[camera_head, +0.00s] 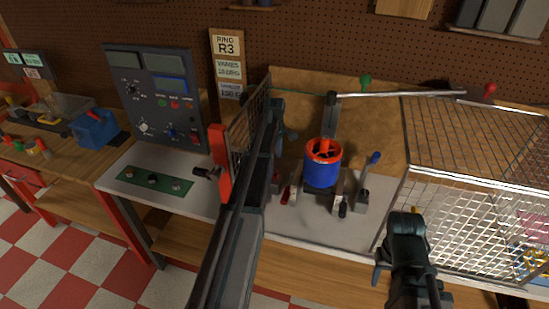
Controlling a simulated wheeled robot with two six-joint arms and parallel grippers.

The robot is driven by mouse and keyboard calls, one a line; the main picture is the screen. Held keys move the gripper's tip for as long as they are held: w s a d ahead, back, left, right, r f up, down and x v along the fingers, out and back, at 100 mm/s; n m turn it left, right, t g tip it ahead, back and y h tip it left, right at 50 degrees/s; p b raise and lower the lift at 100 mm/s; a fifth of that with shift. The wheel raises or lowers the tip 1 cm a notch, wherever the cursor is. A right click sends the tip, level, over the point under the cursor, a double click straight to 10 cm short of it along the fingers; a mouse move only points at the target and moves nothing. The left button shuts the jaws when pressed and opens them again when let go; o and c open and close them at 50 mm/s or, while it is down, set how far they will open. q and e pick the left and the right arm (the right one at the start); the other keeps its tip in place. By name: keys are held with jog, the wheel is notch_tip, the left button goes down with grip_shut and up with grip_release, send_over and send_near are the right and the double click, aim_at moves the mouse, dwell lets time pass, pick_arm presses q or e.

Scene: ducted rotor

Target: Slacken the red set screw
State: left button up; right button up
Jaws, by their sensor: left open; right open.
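A red knob (490,89), which looks like the red set screw, stands at the back right above the mesh cage. It is near the right end of a metal rod (400,94). A green knob (365,81) stands behind the rod further left. A blue ducted rotor (321,170) with a red rim and red hub sits on a stand in the middle of the bench. My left gripper (284,126) is open, left of the rotor, far from the red knob. My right gripper (406,224) is open in front of the cage, well below the red knob. Its fingertips are hard to make out.
The mesh cage (455,225) fills the right of the bench. A mesh screen with a red post (219,165) stands beside my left arm. Levers with blue (375,158), red and black grips surround the rotor. A control panel (155,85) stands at the left.

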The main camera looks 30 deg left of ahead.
pick_arm(q)
notch_tip(320, 180, up, 6)
jog(key=p, duration=0.5)
jog(key=s+d+m, duration=1.7)
jog(key=s+d, duration=0.4)
jog(key=d, duration=0.5)
jog(key=s+d+f+m+y+b, duration=0.1)
jog(key=s+d+f+m+b, duration=0.3)
jog(key=d+f+b, duration=0.7)
jog(key=shift+s+d+f+m+b, duration=0.15)
jog(key=shift+s+f+m+b, duration=0.15)
jog(key=shift+s+f+b, duration=0.8)
